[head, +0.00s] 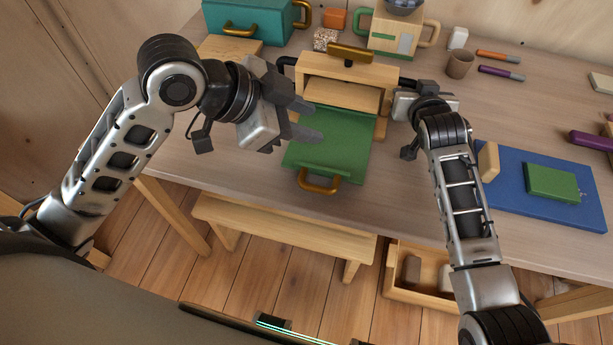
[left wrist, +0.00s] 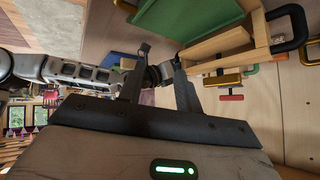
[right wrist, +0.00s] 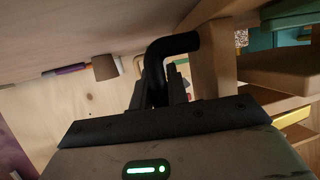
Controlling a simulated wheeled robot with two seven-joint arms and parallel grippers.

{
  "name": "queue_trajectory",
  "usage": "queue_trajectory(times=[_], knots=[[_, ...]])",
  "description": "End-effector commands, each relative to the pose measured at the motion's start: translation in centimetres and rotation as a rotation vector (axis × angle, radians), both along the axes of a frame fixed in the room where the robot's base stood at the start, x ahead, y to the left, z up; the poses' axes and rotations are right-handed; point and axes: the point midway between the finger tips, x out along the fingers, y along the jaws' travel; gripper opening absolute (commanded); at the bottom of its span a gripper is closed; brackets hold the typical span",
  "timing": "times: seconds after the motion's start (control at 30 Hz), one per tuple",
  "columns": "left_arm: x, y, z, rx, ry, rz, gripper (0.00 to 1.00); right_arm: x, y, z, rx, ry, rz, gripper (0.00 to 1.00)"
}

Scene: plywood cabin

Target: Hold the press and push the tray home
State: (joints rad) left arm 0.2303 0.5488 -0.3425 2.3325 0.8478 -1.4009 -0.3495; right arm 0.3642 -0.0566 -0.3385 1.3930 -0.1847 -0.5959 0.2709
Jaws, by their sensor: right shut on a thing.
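The wooden press (head: 378,75) stands on the table, with a brass bar on top and a black handle on each side. The green tray (head: 330,150) sticks out of its front toward me, with a brass handle (head: 317,186) on its near edge. My right gripper (head: 408,88) is shut on the press's right black handle (right wrist: 180,43). My left gripper (head: 314,121) is open and empty over the tray's left part. In the left wrist view its fingers are apart, with the tray (left wrist: 185,18) and press (left wrist: 220,45) beyond them.
A teal box (head: 250,22) stands at the back left and a cream canister (head: 398,35) behind the press. A brown cup (head: 459,64) and markers lie at the back right. A blue mat (head: 510,195) with a green block (head: 551,182) is at right. A stool (head: 280,222) stands below the table edge.

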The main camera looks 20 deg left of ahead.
Motion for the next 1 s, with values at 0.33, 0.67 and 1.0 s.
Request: queue_trajectory(times=[0.33,0.67,1.0], knots=[[-5.6,2.7,0.7,0.378,0.090,-0.387,0.34,0.0,0.0,0.0,0.000,0.001,0.000,0.00],[-5.3,1.3,-3.2,0.394,0.105,-0.409,0.34,0.0,0.0,0.0,0.000,0.001,0.000,0.00],[-4.1,-1.1,-8.8,0.394,0.101,-0.407,0.34,0.0,0.0,0.0,0.000,0.001,0.000,0.00]])
